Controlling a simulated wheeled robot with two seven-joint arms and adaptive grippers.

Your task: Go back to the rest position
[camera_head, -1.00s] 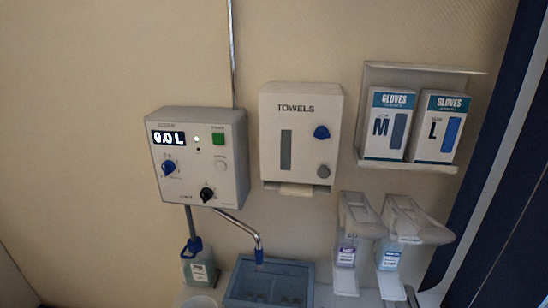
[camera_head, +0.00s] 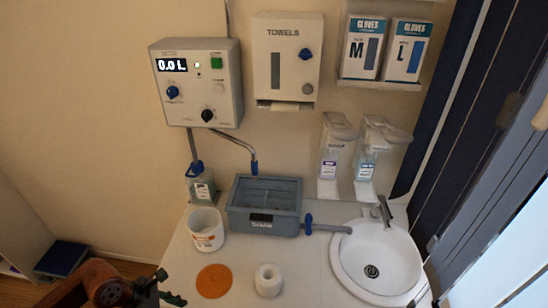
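My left gripper (camera_head: 168,288) comes in at the bottom left in the head view, with a brown arm link behind it. Its dark fingertips appear spread apart, with nothing visible between them. It is left of an orange disc (camera_head: 214,281) on the white counter (camera_head: 330,292) and does not appear to touch it. The lower part of the gripper is cut off by the frame edge. My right gripper is not in view.
The counter holds a white tub (camera_head: 206,232), a grey-blue basin (camera_head: 263,205), a white roll (camera_head: 268,281), a bottle (camera_head: 201,187) and a sink (camera_head: 377,262). A control box (camera_head: 200,82), towel dispenser (camera_head: 287,60) and glove boxes (camera_head: 383,50) are on the wall.

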